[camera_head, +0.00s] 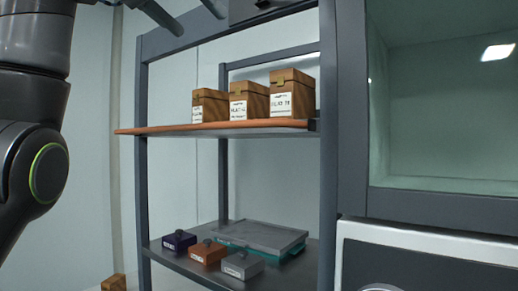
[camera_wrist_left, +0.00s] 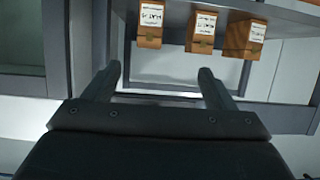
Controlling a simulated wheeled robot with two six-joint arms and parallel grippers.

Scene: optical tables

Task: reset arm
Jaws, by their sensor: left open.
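My left arm (camera_head: 35,150) comes down the left side of the head view. My left gripper (camera_head: 200,25) shows at the top edge of that view, in front of the upper part of the shelf rack. In the left wrist view my left gripper (camera_wrist_left: 158,75) has its two fingers well apart, with nothing between them. My right gripper is not in either view.
Three wooden boxes with white labels (camera_head: 249,102) stand on the rack's wooden upper shelf (camera_head: 165,129). The lower shelf holds small purple, brown and grey boxes (camera_head: 208,252) and a flat grey-teal case (camera_head: 260,237). A dark-framed glass cabinet (camera_head: 440,110) stands at right.

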